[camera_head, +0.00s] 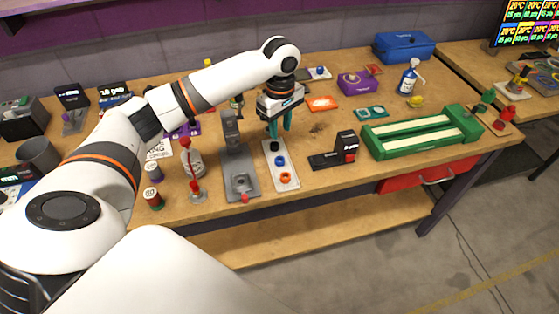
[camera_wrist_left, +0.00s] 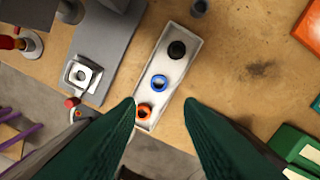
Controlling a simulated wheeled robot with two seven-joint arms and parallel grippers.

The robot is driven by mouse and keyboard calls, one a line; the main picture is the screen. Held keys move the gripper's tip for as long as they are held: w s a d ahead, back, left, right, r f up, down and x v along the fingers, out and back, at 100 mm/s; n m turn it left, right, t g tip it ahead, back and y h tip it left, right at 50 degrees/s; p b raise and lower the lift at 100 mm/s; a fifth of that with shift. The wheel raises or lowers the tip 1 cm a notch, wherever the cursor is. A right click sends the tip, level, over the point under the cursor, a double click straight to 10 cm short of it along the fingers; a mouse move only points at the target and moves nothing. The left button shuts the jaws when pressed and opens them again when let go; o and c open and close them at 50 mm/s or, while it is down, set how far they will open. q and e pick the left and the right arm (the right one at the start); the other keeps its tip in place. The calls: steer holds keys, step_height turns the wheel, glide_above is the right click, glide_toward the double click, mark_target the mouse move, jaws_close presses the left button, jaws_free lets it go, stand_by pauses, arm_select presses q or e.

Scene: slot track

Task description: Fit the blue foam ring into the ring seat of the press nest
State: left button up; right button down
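The blue foam ring (camera_head: 280,160) lies in the middle of a narrow white tray (camera_head: 292,184), between a black ring (camera_head: 275,146) and an orange ring (camera_head: 285,177). It also shows in the wrist view (camera_wrist_left: 159,82). The press nest, a pale square block with a round seat (camera_wrist_left: 83,74), sits on the grey press base (camera_head: 242,168), left of the tray. My left gripper (camera_head: 279,129) has its teal fingers spread and empty, pointing down above the tray's far end. In the wrist view the fingers (camera_wrist_left: 160,110) stand apart. My right gripper is out of view.
A black block with a red button (camera_head: 348,152) stands right of the tray, and a green slotted fixture (camera_head: 420,133) farther right. Bare wood lies between tray and black block.

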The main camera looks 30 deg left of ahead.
arm_select(q)
glide_above(280, 156)
steer(key=f, duration=0.6)
steer(key=shift+s+d+p, duration=0.15)
steer(key=shift+s+p, duration=0.2)
steer(key=shift+p, duration=0.05)
steer(key=shift+s+d+f+p, duration=0.1)
steer(key=shift+f+p, duration=0.2)
steer(key=shift+f, duration=1.1)
steer(key=shift+s+d+f+p, duration=0.1)
steer(key=shift+f+p, duration=0.15)
steer(key=shift+f, duration=1.15)
steer(key=shift+c, duration=0.5)
steer(key=c, duration=0.6)
